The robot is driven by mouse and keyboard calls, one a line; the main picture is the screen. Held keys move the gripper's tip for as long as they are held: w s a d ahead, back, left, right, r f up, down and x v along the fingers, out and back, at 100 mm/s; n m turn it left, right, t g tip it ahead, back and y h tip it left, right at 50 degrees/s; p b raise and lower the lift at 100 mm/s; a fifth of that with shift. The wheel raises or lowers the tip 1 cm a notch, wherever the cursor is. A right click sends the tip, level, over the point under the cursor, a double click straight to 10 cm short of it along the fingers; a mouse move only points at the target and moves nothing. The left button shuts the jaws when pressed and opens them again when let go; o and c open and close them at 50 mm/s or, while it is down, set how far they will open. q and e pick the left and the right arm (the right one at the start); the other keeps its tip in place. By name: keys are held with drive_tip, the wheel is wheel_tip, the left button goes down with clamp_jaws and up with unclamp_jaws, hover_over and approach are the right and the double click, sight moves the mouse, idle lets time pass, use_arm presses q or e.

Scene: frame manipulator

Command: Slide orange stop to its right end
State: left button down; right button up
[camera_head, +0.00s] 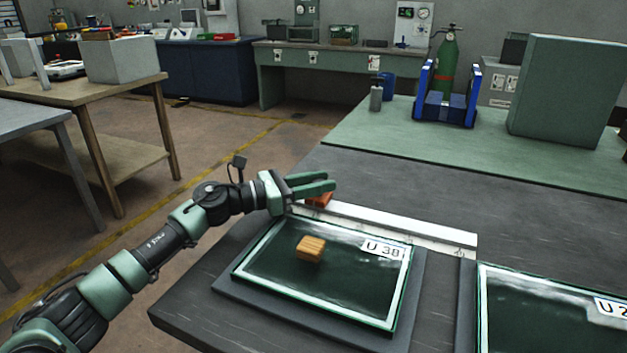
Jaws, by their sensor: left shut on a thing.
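The orange stop (320,200) sits at the left end of a pale straight rail (395,226) on the grey table. The rail runs to the right behind a glass-topped frame labelled U 38. My left gripper (318,185) is at the stop, with its green fingers pointing right and shut on it. The fingers hide part of the stop. My right gripper is not in the view.
A wooden block (311,248) lies on the U 38 frame (322,290), in front of the rail. A second frame (545,318) lies at the right. A green cylinder (446,62) in a blue holder (427,100) and a large box (563,90) stand on the far green surface.

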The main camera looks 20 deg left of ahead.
use_arm(q)
drive_tip(key=c, duration=1.1)
unclamp_jaws()
drive_tip(key=b+v, duration=0.1)
drive_tip(key=v, duration=0.5)
drive_tip(key=shift+s+a+f, duration=0.1)
drive_tip(key=shift+s+a, duration=0.05)
drive_tip(key=shift+a, duration=0.15)
drive_tip(key=shift+s+a, duration=0.4)
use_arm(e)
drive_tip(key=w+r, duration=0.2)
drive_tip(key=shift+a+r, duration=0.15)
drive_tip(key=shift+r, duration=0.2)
use_arm(q)
drive_tip(key=shift+o, duration=0.2)
drive_tip(key=shift+r, duration=0.2)
